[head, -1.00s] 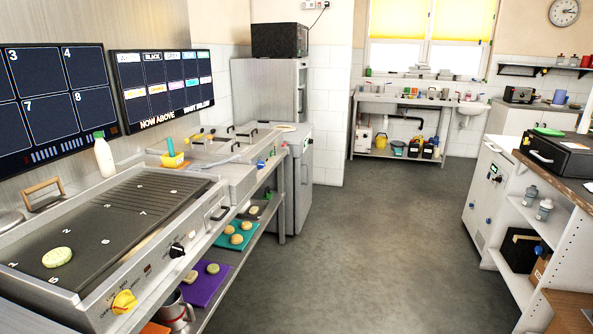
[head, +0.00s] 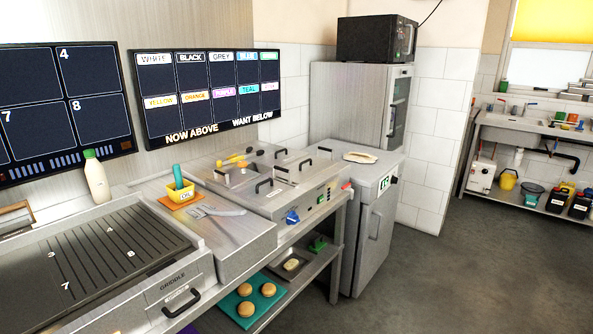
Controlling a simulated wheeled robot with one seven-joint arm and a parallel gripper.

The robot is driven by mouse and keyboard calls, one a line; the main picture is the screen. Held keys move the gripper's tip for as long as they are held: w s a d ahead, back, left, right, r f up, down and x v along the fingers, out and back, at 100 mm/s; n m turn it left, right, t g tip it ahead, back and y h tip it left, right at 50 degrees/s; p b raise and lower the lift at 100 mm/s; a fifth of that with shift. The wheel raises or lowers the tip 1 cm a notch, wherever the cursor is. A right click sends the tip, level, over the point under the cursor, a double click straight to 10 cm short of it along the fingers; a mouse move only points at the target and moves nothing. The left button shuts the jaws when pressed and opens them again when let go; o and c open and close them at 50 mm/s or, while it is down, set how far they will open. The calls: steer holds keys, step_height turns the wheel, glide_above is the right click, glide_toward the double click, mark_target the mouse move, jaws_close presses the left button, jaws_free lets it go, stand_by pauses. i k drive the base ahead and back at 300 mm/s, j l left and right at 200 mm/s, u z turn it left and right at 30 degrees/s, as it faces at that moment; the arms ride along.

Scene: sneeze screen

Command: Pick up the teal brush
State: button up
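A teal handle (head: 178,176), which looks like the brush, stands upright in a small yellow cup (head: 180,196). Its lower end is hidden inside the cup. The cup sits on an orange mat (head: 170,203) on the steel counter, between the griddle and the unit with lidded wells. My gripper is not in view.
A white bottle (head: 96,178) with a green cap stands left of the cup. A metal spatula (head: 217,211) lies just right of it. The griddle (head: 105,260) is at front left. A steel cabinet (head: 365,220) stands at the counter's far end. Floor (head: 430,290) at right is clear.

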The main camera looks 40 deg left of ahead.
mark_target(177, 169)
steer(key=i+u, duration=0.3)
steer(key=i, duration=0.2)
steer(key=i+l+u, duration=0.35)
steer(key=i, duration=0.15)
steer(key=i+l+u, duration=0.3)
steer(key=i, duration=0.15)
